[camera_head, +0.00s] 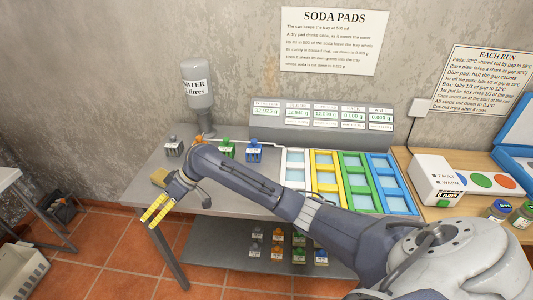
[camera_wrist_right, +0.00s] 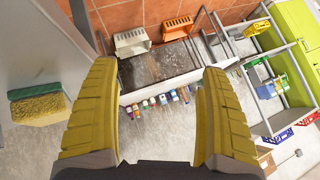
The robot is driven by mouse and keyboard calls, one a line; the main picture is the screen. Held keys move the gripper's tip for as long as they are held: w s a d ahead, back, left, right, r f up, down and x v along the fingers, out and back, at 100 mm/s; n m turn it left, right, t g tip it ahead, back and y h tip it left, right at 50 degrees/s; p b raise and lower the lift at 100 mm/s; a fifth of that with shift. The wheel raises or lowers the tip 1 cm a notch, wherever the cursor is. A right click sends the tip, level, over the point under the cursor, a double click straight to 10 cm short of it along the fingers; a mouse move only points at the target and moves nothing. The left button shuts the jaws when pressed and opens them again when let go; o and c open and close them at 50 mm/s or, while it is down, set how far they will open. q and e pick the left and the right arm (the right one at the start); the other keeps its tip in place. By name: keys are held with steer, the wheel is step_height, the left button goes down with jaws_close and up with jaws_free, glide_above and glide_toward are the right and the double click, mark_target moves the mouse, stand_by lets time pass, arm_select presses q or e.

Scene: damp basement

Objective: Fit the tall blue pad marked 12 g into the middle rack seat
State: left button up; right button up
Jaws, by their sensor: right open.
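A blue pad (camera_head: 254,151) with a white label stands on the grey bench in the head view. Its label is too small to read. My right gripper (camera_head: 154,212) is open and empty, off the bench's left front edge, well left of the blue pad. Its yellow fingers stand apart in the right wrist view (camera_wrist_right: 158,72), with nothing between them. Coloured trays, white (camera_head: 295,164), yellow (camera_head: 327,186), green (camera_head: 361,186) and blue (camera_head: 392,185), lie on the bench at right. I cannot tell which part is the middle rack seat. My left gripper is not in view.
A green pad (camera_head: 227,149) stands left of the blue one, and a grey pad (camera_head: 173,147) farther left. A water bottle (camera_head: 197,85) stands behind them. A sponge (camera_head: 158,177) lies at the bench's left edge. Several small pads sit on the lower shelf (camera_head: 255,266).

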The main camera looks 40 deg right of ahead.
steer(key=w+d+m+h, duration=0.1)
steer(key=d, duration=0.2)
steer(key=d+r+m+h, duration=0.1)
steer(key=d, duration=0.2)
steer(key=w+d+m+h, duration=0.1)
steer(key=d, duration=0.2)
steer(key=shift+w+d+r+m, duration=0.2)
steer(key=shift+w+m, duration=0.1)
steer(key=shift+m, duration=0.1)
steer(key=w+d+r+m+h, duration=0.1)
steer(key=d+r+m+h, duration=0.25)
steer(key=d, duration=0.65)
steer(key=w+d+r+m+t+h, duration=0.1)
steer(key=w+d+r+m+h, duration=0.1)
steer(key=d+r+m, duration=0.5)
steer(key=w+d+r+m+h, duration=0.1)
steer(key=d+r+m+h, duration=0.15)
steer(key=d, duration=0.95)
steer(key=h, duration=0.1)
glide_toward(255, 146)
steer(key=shift+w+x, duration=0.25)
steer(key=shift+x, duration=2.7)
steer(key=shift+w+x, duration=0.2)
steer(key=shift+x, duration=2.75)
steer(key=shift+d+r, duration=0.15)
steer(key=shift+r, duration=0.05)
steer(key=c, duration=1.2)
